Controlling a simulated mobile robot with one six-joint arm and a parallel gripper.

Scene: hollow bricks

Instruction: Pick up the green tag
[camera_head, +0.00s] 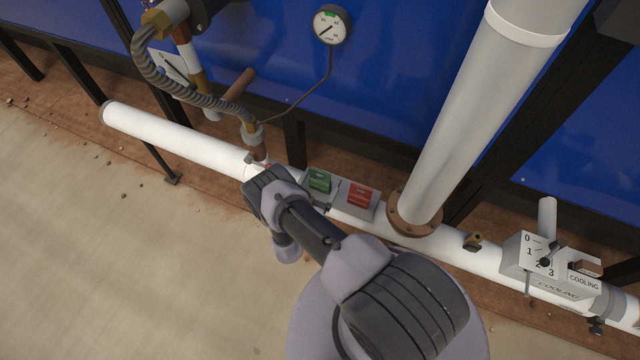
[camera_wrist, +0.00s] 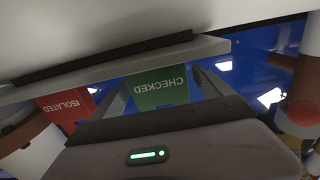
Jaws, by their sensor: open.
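The green tag (camera_wrist: 160,88) reads "CHECKED" upside down in the wrist view. It hangs below a pale ledge (camera_wrist: 215,46). In the head view the green tag (camera_head: 318,181) lies on a grey holder on the white pipe, just beyond my arm. My gripper (camera_wrist: 160,80) is open, with one finger on each side of the green tag in the wrist view. I cannot tell how far the tag reaches between the fingers, and no contact shows. A red tag (camera_wrist: 68,108) reading "ISOLATED" is to the left; it also shows in the head view (camera_head: 360,194).
The white pipe (camera_head: 175,136) runs across the head view, with a thick upright pipe (camera_head: 470,110) right of the tags. A hose (camera_head: 165,85) and gauge (camera_head: 331,25) are behind. A cooling dial box (camera_head: 540,258) is at right. Open floor (camera_head: 110,240) lies left.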

